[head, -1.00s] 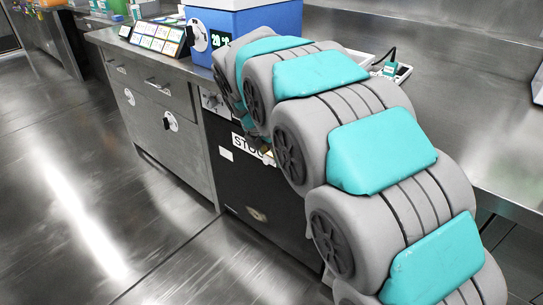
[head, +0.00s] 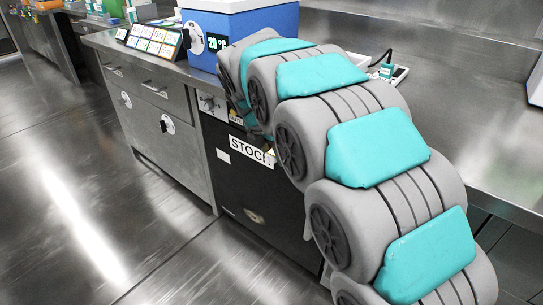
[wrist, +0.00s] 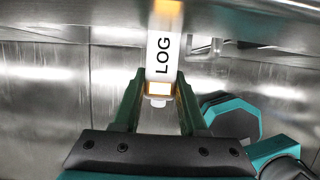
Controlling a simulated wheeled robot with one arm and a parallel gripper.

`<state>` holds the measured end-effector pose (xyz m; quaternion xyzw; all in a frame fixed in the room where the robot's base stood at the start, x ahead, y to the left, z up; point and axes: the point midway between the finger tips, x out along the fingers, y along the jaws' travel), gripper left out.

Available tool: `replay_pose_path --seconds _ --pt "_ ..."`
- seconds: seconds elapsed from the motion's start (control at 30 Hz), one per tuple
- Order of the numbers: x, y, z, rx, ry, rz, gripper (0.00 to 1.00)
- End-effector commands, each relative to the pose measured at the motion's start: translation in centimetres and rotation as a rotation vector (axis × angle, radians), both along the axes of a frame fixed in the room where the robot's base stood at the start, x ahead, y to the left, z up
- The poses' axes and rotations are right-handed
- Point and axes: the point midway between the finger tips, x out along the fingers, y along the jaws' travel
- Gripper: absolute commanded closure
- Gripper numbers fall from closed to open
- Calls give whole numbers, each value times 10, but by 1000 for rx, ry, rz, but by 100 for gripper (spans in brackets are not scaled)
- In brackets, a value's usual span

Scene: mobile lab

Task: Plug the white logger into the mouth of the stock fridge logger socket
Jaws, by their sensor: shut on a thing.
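My gripper (wrist: 158,75) has dark green fingers closed on the white logger (wrist: 162,58). The logger is a white bar with "LOG" printed along it, an orange band and a pale end between the fingers. It reaches beyond the fingertips toward the steel edge at the top of the wrist view. In the head view my arm hides the gripper and the logger. The black stock fridge (head: 232,180) with its "STOCK" label stands under the counter, partly behind my arm. I cannot make out the logger socket's mouth, nor any contact with it.
The steel counter (head: 455,125) runs above the fridge. On it are a blue box with a display (head: 270,18), a tilted card board (head: 152,40) and a small device with a cable (head: 388,70). Steel drawers (head: 150,90) stand left of the fridge. The floor (head: 75,190) in front is clear.

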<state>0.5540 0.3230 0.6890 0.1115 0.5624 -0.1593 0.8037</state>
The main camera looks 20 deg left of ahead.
Motion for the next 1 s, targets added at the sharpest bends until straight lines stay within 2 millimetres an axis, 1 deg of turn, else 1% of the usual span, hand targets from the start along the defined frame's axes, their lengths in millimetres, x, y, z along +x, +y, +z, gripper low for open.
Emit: replay_pose_path --seconds 0.43,0.47,0.77,1.0 --pt "9 -4 0 0 -1 -1 100" --pt "9 -4 0 0 -1 -1 57" --pt "9 -4 0 -1 -1 -1 23" --pt "9 -4 0 -1 0 0 23"
